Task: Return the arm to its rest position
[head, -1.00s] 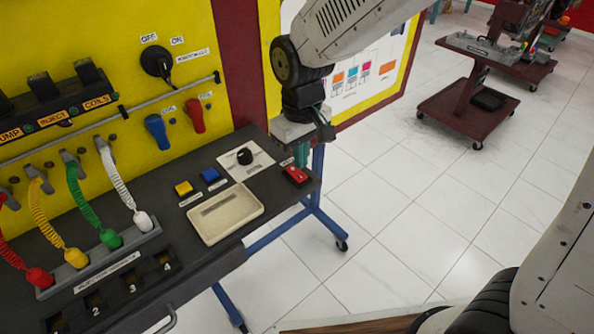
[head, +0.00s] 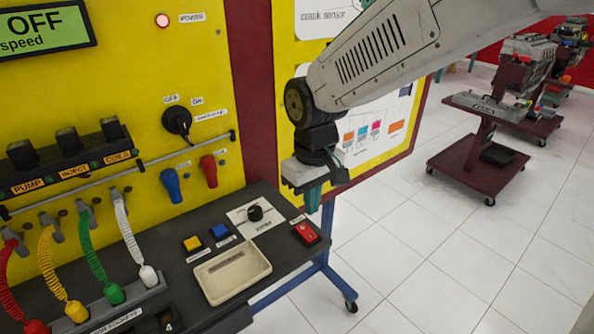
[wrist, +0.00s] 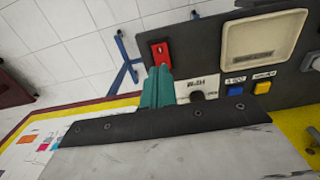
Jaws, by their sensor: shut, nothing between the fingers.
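My gripper (head: 313,198) points down beside the right end of the dark bench shelf (head: 276,268), above the red rocker switch (head: 306,233). In the head view its teal fingers are together and hold nothing. In the wrist view the closed teal fingers (wrist: 157,86) reach up toward the red switch (wrist: 160,54), overlapping its lower edge in the picture. I cannot tell a contact from this view; the head view shows the fingers apart from the switch. My arm comes in from the upper right.
The shelf carries a beige tray (head: 205,279), a yellow button (head: 193,244), a blue button (head: 219,231) and a black knob (head: 255,213). Coloured coiled leads hang at left before the yellow panel (head: 150,75). A maroon cart (head: 470,165) stands on open tiled floor at right.

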